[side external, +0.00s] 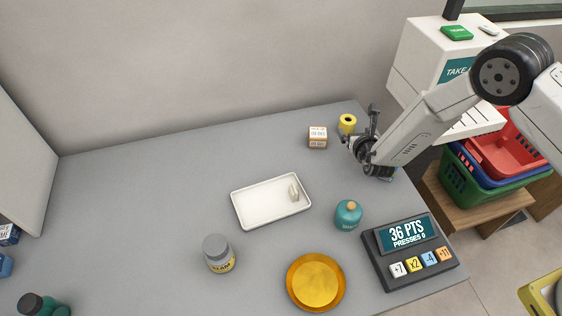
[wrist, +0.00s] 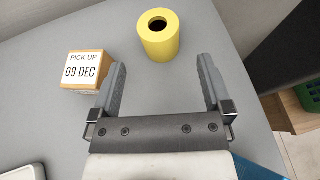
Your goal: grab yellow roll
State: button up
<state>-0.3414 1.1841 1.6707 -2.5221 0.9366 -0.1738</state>
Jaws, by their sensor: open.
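The yellow roll (side external: 347,124) stands upright near the back right corner of the grey counter. In the wrist view the yellow roll (wrist: 158,37) shows its dark centre hole, just beyond the fingertips. My gripper (side external: 366,135) is beside it in the side view, to its right and near. In the wrist view my gripper (wrist: 162,68) is open and empty, with the roll ahead of the gap between its fingers and not between them.
A small box (wrist: 84,70) marked "PICK UP 09 DEC" stands left of the roll, close to my left finger. A white tray (side external: 248,219), a teal bottle (side external: 348,217), a grey-lidded jar (side external: 219,258), an orange dish (side external: 316,305) and a points display (side external: 408,236) are nearer. The counter's left is mostly clear.

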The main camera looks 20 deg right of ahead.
aim_at(346, 115)
jog(key=shift+x, duration=0.8)
jog(key=shift+w, duration=0.15)
jog(key=shift+x, duration=2.45)
jog(key=shift+r, duration=0.1)
jog(key=c, duration=1.2)
jog(key=shift+r, duration=0.15)
jog(key=shift+r, duration=0.85)
jog(key=s+r, duration=0.3)
jog(key=s, duration=0.1)
jog(key=s+d+r, duration=0.1)
jog(key=s+r, duration=0.3)
jog(key=s, duration=0.1)
jog(key=s+r, duration=0.4)
jog(key=shift+s+d, duration=0.4)
